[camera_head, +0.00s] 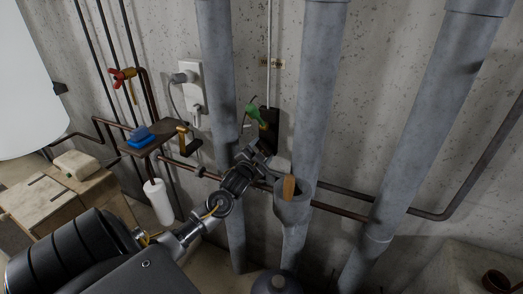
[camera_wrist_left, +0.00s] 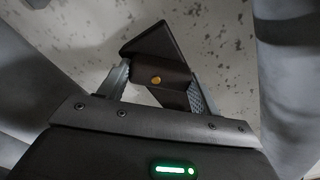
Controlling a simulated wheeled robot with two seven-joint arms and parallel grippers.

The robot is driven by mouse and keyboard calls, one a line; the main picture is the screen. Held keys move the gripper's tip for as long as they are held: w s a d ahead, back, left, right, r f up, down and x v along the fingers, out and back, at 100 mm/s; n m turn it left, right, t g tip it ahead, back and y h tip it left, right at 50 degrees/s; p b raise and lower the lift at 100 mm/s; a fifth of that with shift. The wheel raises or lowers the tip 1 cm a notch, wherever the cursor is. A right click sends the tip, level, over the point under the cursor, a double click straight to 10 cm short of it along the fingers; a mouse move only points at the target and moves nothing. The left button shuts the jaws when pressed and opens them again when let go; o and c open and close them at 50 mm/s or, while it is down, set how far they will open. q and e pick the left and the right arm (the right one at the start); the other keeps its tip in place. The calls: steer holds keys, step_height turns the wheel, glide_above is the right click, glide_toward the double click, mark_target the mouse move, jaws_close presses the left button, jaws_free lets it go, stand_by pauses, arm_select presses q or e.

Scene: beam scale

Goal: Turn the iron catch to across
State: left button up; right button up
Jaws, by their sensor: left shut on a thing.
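The iron catch (camera_wrist_left: 158,45) is a dark piece with a brass-coloured pivot head (camera_wrist_left: 156,79). It lies slanted between the fingers of my left gripper (camera_wrist_left: 160,88) in the left wrist view, against the speckled concrete wall. The fingers are closed on it from both sides. In the head view my left gripper (camera_head: 262,155) reaches up to the lower end of a dark piece (camera_head: 270,122) on the wall between two grey pipes. The gripper hides the contact there, so the catch's exact angle is unclear. My right gripper is not in view.
A green-handled thing (camera_head: 255,114) hangs just left of the dark piece. Thick grey pipes (camera_head: 319,90) stand close on both sides. A wooden block (camera_head: 289,187) sits at a pipe's funnel. A shelf with a blue sponge (camera_head: 140,138) is to the left.

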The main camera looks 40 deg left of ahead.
arm_select(q)
steer(key=m+p, duration=0.1)
steer(key=m, duration=0.4)
steer(key=shift+d+r+m, duration=0.1)
steer(key=shift+d+m, duration=0.05)
steer(key=shift+m, duration=0.15)
steer(key=shift+w+m+p, duration=0.1)
steer(key=shift+m+p, duration=0.55)
steer(key=shift+m, duration=1.15)
steer(key=o, duration=1)
steer(key=shift+d, duration=0.1)
steer(key=b+v, duration=0.2)
steer(key=v, duration=0.9)
